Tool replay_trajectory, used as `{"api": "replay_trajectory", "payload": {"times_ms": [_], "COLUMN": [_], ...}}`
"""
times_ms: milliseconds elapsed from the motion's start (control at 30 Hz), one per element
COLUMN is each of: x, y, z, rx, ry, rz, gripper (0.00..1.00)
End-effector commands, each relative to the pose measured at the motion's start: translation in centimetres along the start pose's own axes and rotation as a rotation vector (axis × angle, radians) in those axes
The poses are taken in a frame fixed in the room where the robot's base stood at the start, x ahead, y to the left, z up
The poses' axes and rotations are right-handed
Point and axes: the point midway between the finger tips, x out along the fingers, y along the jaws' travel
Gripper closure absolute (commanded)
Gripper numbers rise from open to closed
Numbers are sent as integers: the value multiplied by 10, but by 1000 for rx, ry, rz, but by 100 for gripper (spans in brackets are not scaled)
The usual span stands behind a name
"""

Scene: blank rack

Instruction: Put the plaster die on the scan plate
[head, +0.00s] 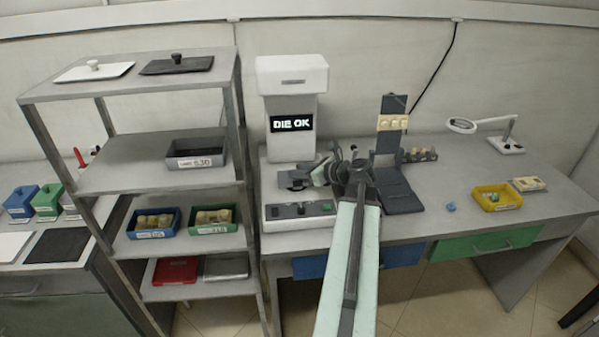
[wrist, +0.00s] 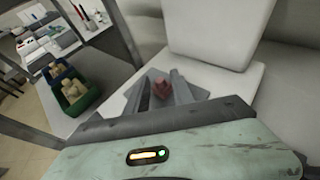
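The plaster die (wrist: 160,89) shows in the wrist view as a small reddish block between my fingers. The scan plate (wrist: 202,93) is the dark grey plate around and under it, at the foot of the white scanner. In the head view the scan plate (head: 291,181) is partly hidden by my gripper (head: 312,180), and I cannot make out the die there. My gripper (wrist: 160,80) is low over the plate with its fingers apart, one on each side of the die. The scanner (head: 292,105) has a screen that reads "DIE OK".
A control box (head: 299,213) with knobs and a green button stands in front of the plate. A dark stand (head: 388,145) with pale pieces is to the right. A yellow tray (head: 497,198) and a magnifier lamp (head: 464,126) stand farther right. A shelf rack (head: 165,180) with trays stands left.

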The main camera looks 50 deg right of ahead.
Motion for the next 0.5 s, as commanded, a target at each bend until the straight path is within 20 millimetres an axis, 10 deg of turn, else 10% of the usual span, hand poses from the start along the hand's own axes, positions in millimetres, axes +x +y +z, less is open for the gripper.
{"api": "replay_trajectory", "payload": {"times_ms": [500], "x": [-11], "y": [0], "z": [5], "rx": [1], "ry": [0], "rz": [-3], "gripper": [49]}}
